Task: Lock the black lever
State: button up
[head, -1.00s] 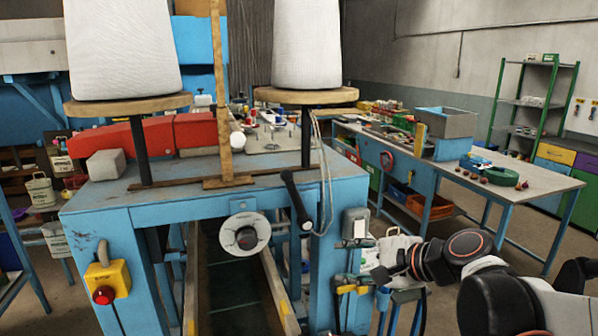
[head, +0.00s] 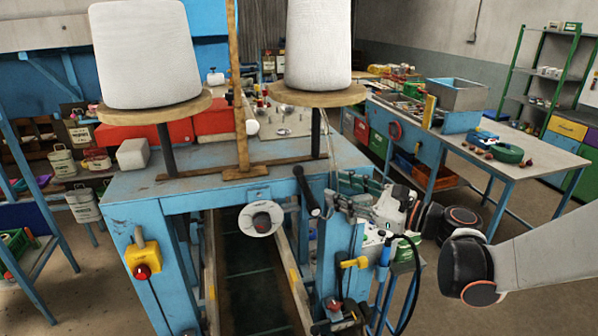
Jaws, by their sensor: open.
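The black lever (head: 305,188) is on the front right of the blue machine frame, in the head view. It slants from upper left to a thicker lower right end. My gripper (head: 339,194) is open, just to the right of the lever's lower end, with its fingers pointing left. From this angle I cannot tell whether a finger touches the lever. Nothing shows between the fingers.
The blue machine (head: 130,190) carries two white thread cones (head: 150,55) on wooden discs. A yellow box with a red button (head: 143,258) is at the left corner. A workbench (head: 530,155) stands at right.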

aim_at(304, 177)
jog(key=p+x, duration=0.1)
jog(key=x, duration=1.1)
jog(key=shift+a, duration=0.1)
jog(key=shift+c, duration=0.3)
grip_shut()
